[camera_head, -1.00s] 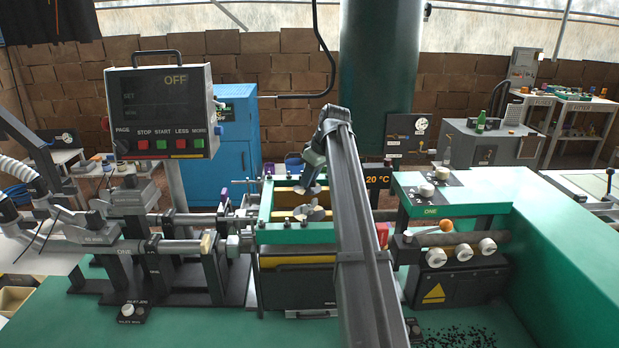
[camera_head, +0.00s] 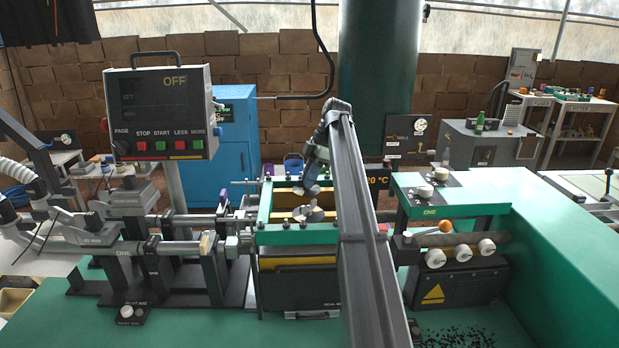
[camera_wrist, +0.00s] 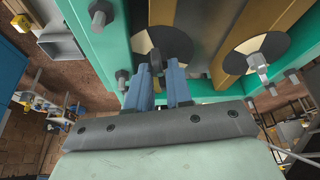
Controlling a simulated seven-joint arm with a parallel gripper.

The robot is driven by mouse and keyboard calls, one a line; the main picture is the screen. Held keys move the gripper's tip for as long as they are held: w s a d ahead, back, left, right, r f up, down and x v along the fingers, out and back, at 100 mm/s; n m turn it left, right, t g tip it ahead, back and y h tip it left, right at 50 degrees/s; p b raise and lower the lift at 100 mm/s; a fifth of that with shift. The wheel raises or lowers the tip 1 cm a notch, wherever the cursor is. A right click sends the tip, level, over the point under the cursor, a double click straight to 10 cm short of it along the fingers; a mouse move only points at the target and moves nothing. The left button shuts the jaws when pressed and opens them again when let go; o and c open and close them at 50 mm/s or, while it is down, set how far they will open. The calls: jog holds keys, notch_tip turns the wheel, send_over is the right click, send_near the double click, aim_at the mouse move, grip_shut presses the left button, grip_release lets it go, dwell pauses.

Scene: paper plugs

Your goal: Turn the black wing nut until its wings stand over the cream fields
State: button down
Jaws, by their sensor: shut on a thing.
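The black wing nut (camera_wrist: 155,58) shows as a dark piece between the two blue fingertips of my gripper (camera_wrist: 160,72) in the wrist view. The gripper is shut on it. Behind it lies a round disc (camera_wrist: 176,44) with a large black field; the fingers and nut hide part of it, so I cannot tell how the wings lie to its cream fields. In the head view my gripper (camera_head: 311,186) reaches down at the rear disc in the green frame (camera_head: 262,216). A second, grey wing nut (camera_wrist: 258,62) sits on the neighbouring disc, apart from my gripper.
The green frame's edge (camera_wrist: 92,45) with bolts runs close beside my fingers. An orange ball (camera_head: 445,226) and white knobs (camera_head: 464,252) stand to the right. The control box (camera_head: 163,110) reads OFF.

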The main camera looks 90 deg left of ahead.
jog(key=shift+a+n+t+h, duration=0.15)
jog(key=shift+n+t+h, duration=0.25)
jog(key=shift+n, duration=1.2)
jog(key=c, duration=1.2)
grip_release()
jog(key=shift+c, duration=0.2)
